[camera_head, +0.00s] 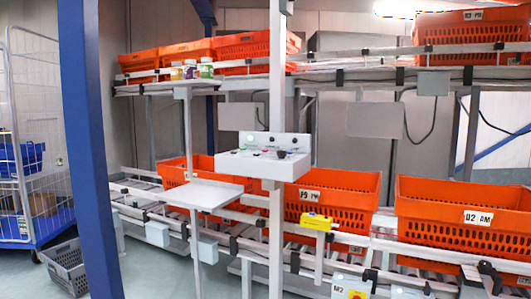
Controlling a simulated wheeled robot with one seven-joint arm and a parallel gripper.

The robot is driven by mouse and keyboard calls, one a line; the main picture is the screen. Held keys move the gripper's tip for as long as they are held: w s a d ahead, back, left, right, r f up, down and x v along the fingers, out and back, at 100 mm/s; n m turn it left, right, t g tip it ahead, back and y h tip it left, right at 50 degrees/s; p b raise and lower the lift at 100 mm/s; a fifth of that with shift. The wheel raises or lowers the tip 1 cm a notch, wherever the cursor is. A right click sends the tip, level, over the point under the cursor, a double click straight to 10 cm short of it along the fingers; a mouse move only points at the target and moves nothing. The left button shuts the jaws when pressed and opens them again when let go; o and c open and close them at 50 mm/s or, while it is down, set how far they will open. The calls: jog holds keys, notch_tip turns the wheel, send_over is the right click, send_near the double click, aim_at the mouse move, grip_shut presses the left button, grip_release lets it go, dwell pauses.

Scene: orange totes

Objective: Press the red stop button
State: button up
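A small red spot on a yellow plate (357,294), which looks like a stop button, sits on a pale box marked M2 (338,292) at the bottom edge of the view. It is partly cut off by the frame. A yellow box (317,221) is mounted on the rail below the panel. My gripper is not in view.
Orange totes (335,190) stand on the lower conveyor and upper rack. A grey shelf (200,194) juts out left of the post. A blue post (88,150) stands at the left front. A grey crate (68,268) and wire cart (40,130) are at far left.

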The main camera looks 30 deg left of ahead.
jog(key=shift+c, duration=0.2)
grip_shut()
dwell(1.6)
